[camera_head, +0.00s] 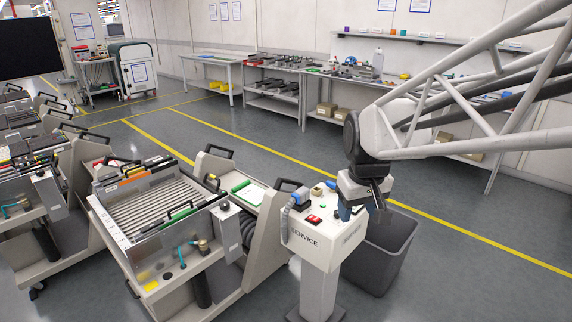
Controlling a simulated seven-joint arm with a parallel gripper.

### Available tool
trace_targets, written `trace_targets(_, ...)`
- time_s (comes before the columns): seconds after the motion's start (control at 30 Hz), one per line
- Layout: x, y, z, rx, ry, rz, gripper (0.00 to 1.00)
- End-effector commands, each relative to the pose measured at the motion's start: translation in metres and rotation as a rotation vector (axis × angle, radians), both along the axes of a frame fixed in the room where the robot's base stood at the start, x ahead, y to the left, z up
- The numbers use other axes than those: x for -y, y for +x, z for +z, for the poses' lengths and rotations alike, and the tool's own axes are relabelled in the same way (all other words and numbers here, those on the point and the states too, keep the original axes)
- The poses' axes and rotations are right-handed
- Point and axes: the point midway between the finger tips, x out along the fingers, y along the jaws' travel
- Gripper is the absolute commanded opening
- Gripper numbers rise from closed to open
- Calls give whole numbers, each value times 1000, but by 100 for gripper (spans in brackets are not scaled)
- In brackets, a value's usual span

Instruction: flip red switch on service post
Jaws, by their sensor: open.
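The service post (316,262) is a pale box on a column, marked SERVICE on its front. The red switch (314,219) sits on its top face, towards the front edge. Its exact position, on or off, is too small to tell. My gripper (376,203) hangs at the right side of the post's top, to the right of the red switch and apart from it. It is open and no object shows in it. My gripper and wrist cover part of the post's right side.
A blue and grey connector with a cable (298,200) stands left of the switch. A dark grey bin (382,258) stands right of the post. A feeder trolley (165,215) is close on the left. Benches line the back wall, with open floor between.

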Motion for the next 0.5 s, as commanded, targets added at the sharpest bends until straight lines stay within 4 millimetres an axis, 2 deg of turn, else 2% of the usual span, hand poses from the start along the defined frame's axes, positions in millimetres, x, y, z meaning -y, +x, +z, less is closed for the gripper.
trace_targets(0.03,-1,13,-2,-6,-2,14,57)
trace_targets(0.5,-8,124,-32,-48,-19,156,57)
